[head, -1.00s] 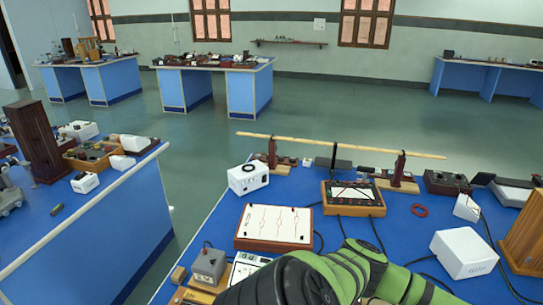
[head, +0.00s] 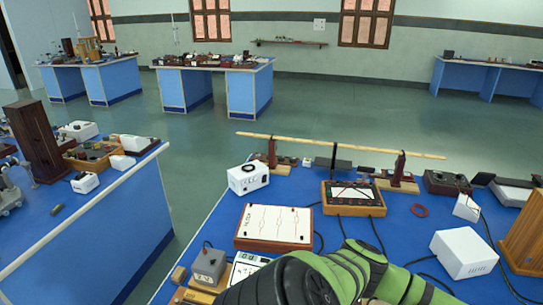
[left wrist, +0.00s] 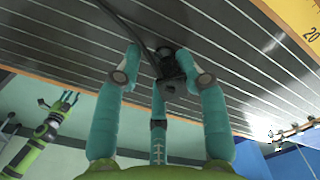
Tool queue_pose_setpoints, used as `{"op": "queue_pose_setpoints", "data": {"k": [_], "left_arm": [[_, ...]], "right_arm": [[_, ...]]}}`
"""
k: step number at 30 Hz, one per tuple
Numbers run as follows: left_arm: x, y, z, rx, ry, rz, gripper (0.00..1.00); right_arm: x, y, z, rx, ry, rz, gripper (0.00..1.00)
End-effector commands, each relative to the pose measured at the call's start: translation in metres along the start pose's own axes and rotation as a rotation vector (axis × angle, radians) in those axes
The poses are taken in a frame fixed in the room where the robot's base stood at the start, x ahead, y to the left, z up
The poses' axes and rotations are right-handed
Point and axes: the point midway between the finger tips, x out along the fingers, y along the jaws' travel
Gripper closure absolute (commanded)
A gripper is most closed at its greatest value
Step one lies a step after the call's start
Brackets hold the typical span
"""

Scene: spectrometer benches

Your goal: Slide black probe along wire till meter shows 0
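In the left wrist view, the black probe (left wrist: 168,70) with its dark cable stands at a grey board (left wrist: 90,52) strung with several long parallel wires. My left gripper (left wrist: 163,73) has its teal fingers on both sides of the probe. A gap shows on the left, and I cannot tell if the right finger touches it. A white meter (head: 246,267) with a small green display stands at the bottom of the head view, partly behind my arm. Its digits are too small to read surely. My right gripper (left wrist: 58,99) seems to show small at the left, fingers spread.
A yellow ruler strip (left wrist: 300,22) marked 20 runs along the board's edge. On the blue bench stand a grey box (head: 208,265), a white panel (head: 275,225), a dark box (head: 352,198) and a white box (head: 464,253). Loose cables lie around.

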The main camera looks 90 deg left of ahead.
Motion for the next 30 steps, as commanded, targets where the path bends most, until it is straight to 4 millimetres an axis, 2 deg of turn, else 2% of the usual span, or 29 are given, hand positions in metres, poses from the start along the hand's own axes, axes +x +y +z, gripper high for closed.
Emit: {"op": "queue_pose_setpoints", "data": {"k": [2,11,14,24,30], "left_arm": [[0.004,0.002,0.002,0.0,-0.007,0.004,0.5],[-0.003,-0.001,0.001,-0.002,-0.003,-0.002,0.5],[-0.015,-0.002,0.001,0.0,-0.001,-0.004,0.5],[-0.085,-0.001,0.0,0.0,-0.002,-0.003,0.5],[-0.111,0.0,0.0,0.0,-0.005,0.0,0.5]], "right_arm": [[0.001,0.0,0.0,0.0,0.0,0.0,0.6],[0.0,0.0,-0.001,0.0,0.001,0.0,0.6],[0.0,0.0,0.0,0.0,0.0,0.0,0.6],[0.0,0.0,0.0,0.0,0.0,0.0,0.6],[0.0,0.0,0.0,0.0,0.0,0.0,0.6]]}}
